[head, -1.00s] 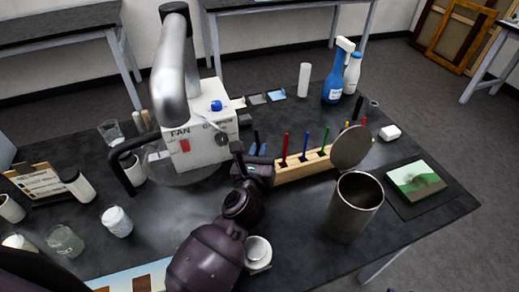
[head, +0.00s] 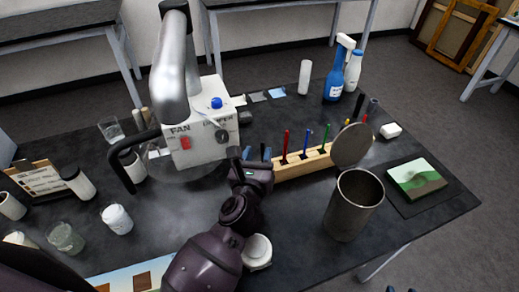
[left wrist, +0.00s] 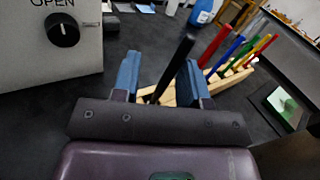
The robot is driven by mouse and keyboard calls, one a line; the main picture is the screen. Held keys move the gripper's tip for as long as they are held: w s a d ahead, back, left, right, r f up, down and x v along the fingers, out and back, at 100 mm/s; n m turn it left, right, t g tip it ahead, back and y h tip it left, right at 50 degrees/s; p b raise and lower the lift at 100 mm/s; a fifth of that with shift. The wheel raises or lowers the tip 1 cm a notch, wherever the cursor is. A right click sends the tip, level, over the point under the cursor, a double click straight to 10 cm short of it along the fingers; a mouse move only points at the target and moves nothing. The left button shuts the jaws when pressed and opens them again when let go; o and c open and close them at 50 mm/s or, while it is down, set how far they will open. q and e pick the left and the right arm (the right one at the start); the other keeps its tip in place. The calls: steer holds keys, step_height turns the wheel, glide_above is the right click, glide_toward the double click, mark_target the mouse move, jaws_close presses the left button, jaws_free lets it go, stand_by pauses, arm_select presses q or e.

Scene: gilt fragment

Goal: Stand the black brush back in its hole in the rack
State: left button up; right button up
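The black brush (left wrist: 173,68) stands between the blue fingers of my left gripper (left wrist: 160,78) in the left wrist view, leaning like the other brushes. The fingers are spread, with a clear gap on the brush's left side. Its lower end meets the near end of the wooden rack (left wrist: 168,98); the hole itself is hidden. In the head view my left gripper (head: 257,155) is at the left end of the rack (head: 300,164), and the brush cannot be made out. Only dark blue tips at the bottom edge, perhaps my right gripper (head: 402,290), show there.
Red (head: 285,142), blue (head: 306,141) and green (head: 325,137) brushes stand in the rack. A round metal disc (head: 351,145) and metal can (head: 353,205) are to the right. The white fan box (head: 202,150) is close left. A white-lidded pot (head: 257,251) sits near my left arm.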

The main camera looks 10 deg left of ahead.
arm_select(q)
steer(key=s, duration=0.8)
steer(key=shift+s+d+b, duration=0.2)
steer(key=shift+s+b, duration=0.1)
steer(key=shift+b, duration=0.1)
arm_select(e)
steer(key=shift+s+d+f, duration=0.1)
steer(key=shift+s+f, duration=0.55)
steer(key=shift+f, duration=0.3)
steer(key=shift+w, duration=0.1)
